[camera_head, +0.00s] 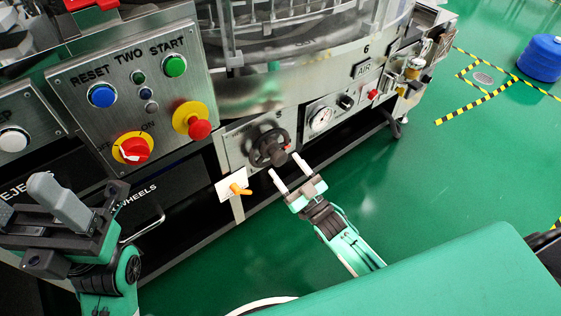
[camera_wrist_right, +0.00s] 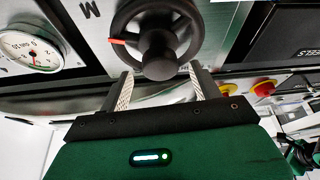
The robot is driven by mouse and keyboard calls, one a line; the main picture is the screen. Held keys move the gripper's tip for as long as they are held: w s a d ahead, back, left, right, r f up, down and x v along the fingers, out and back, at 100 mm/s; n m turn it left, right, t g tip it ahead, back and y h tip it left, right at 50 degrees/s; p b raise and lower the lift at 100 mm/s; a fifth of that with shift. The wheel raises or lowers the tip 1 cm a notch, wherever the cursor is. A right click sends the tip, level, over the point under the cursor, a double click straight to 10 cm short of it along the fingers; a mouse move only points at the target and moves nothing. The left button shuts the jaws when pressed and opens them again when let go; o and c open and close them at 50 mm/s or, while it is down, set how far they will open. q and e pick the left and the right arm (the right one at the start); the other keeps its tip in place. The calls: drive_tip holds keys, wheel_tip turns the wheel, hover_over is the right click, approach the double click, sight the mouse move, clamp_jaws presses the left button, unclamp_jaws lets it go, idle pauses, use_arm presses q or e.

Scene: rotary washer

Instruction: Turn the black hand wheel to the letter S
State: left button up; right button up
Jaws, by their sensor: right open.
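The black hand wheel (camera_head: 268,148) is on the steel front panel of the machine. In the right wrist view the wheel (camera_wrist_right: 190,38) shows a round knob (camera_wrist_right: 158,55) near the fingers and a red mark (camera_wrist_right: 118,42) on its left side.
Above left is a button panel (camera_head: 115,75) with a red and yellow emergency stop (camera_head: 197,128).

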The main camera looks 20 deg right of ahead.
sight(282, 162)
drive_tip(key=shift+x, duration=1.8)
drive_tip(key=shift+s, duration=0.1)
drive_tip(key=c, duration=1.4)
